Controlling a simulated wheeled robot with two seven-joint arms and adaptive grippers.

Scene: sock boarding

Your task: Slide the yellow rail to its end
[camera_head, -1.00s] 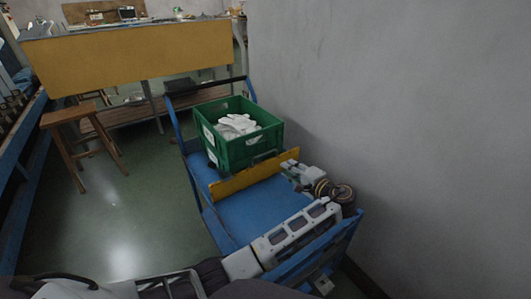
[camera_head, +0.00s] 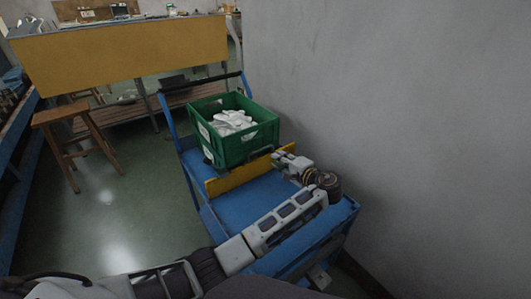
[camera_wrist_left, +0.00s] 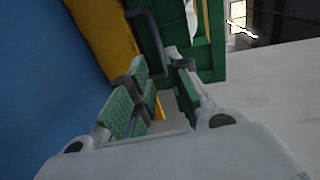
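The yellow rail (camera_head: 238,177) stands across the blue cart deck, along the near side of a green crate (camera_head: 240,148). In the left wrist view the yellow rail (camera_wrist_left: 103,40) is at the upper left, with a dark bent handle (camera_wrist_left: 151,38) beside it. My left gripper (camera_head: 280,158) is at the rail's right end, by the wall. In the left wrist view its green-padded fingers (camera_wrist_left: 161,78) are apart, with the handle's lower end at the gap between them. A firm hold does not show. My right gripper is not in view.
The crate holds white socks or cloth (camera_head: 232,122). The blue cart deck (camera_head: 240,207) is bare on the near side of the rail. A grey wall (camera_head: 400,120) stands close on the right. A wooden stool (camera_head: 75,140) is at the left.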

